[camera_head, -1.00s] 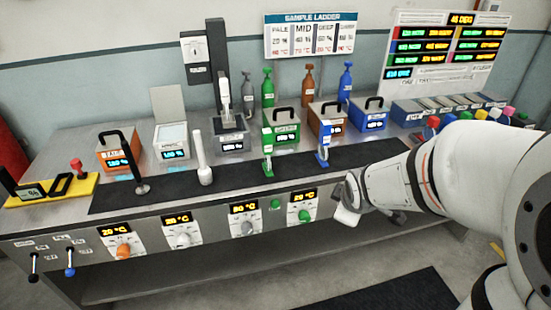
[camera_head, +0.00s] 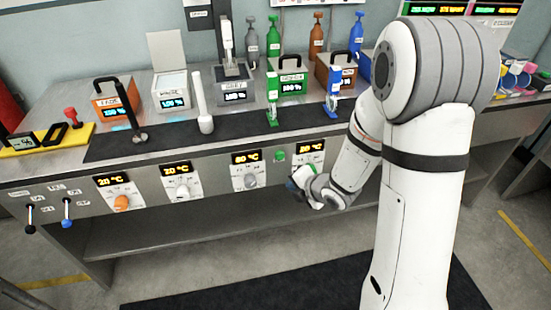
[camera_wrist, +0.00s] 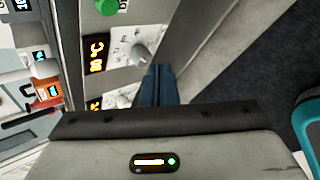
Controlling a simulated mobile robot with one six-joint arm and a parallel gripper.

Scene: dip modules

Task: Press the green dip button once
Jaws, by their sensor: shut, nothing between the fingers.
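The small round green button (camera_head: 280,155) is on the bench's front panel, between the third and fourth temperature displays. In the wrist view a green round part (camera_wrist: 107,6), which looks like this button, is cut by the top edge. My gripper (camera_head: 292,186) is in front of the panel, below and slightly right of the button in the head view, and appears apart from it. In the wrist view its dark blue fingers (camera_wrist: 160,72) are shut and empty, close to a grey knob (camera_wrist: 142,57) in the picture. The fourth panel's knob is mostly hidden behind my gripper.
A grey knob (camera_head: 250,181) sits left of my gripper under the third display. A green dip stand (camera_head: 271,100) and a blue one (camera_head: 333,93) stand on the black mat (camera_head: 235,125). The floor before the bench looks clear.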

